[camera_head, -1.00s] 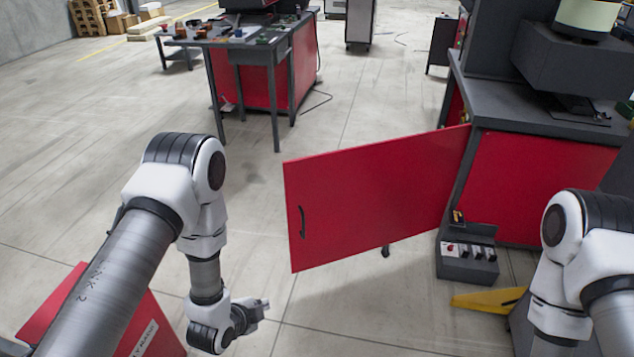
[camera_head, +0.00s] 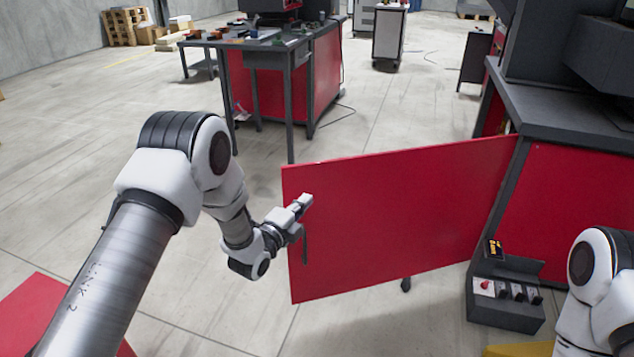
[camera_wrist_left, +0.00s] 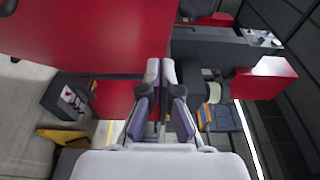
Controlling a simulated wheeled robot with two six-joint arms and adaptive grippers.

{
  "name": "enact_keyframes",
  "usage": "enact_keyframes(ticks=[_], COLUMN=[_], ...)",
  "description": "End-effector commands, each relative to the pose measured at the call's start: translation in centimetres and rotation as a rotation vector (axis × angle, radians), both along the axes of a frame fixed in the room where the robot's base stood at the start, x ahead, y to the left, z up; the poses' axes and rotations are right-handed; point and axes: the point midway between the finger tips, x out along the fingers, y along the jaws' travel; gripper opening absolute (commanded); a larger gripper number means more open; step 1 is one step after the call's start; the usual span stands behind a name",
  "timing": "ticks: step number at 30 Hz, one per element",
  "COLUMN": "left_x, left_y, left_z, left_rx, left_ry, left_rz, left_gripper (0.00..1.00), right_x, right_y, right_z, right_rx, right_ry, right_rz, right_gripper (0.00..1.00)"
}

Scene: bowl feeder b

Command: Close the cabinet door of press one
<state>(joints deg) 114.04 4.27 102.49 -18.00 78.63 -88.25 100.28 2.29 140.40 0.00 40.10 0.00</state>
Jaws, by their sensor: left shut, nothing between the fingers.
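The red cabinet door (camera_head: 400,215) of the press stands wide open. It swings out to the left from its hinge side at the grey press cabinet (camera_head: 565,120). My left gripper (camera_head: 303,203) is shut and empty. In the head view it overlaps the door's free left edge, near the dark handle (camera_head: 305,246), which it partly covers. I cannot tell whether it touches the door. In the left wrist view the shut fingertips (camera_wrist_left: 160,65) appear in front of the red door (camera_wrist_left: 85,35). My right arm shows at the lower right, but its gripper is out of view.
A grey control box (camera_head: 505,298) with a red button sits below the door's hinge side. A workbench with red panels (camera_head: 315,75) stands behind. A red panel (camera_head: 30,312) shows at lower left.

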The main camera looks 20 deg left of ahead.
Motion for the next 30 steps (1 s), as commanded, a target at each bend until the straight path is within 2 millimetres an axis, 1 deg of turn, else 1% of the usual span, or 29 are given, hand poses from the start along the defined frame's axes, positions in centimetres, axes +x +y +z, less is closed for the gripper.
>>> enact_keyframes(ticks=[12, 15, 18, 21, 30], left_x=[8.6, 10.1, 11.1, 11.5, 11.6], left_y=[-2.2, -0.8, -0.3, 0.0, 0.1], left_z=[-0.2, -0.2, -0.2, -0.1, 0.0], left_rx=[0.000, -0.002, -0.002, -0.002, -0.001], left_ry=[-0.002, -0.001, 0.000, 0.001, 0.002], left_rz=[-0.001, 0.003, 0.002, 0.001, 0.001], left_gripper=[0.00, 0.00, 0.00, 0.00, 0.00], right_x=[0.0, 0.0, 0.0, 0.0, 0.0], right_y=[0.0, 0.0, 0.0, 0.0, 0.0], right_z=[-1.5, -1.9, -2.0, -2.1, -2.0], right_rx=[0.000, 0.000, 0.000, 0.000, 0.000], right_ry=[0.000, 0.000, 0.000, 0.000, 0.000], right_rz=[0.000, 0.000, 0.000, 0.000, 0.000], right_gripper=[0.40, 0.40, 0.40, 0.40, 0.40])
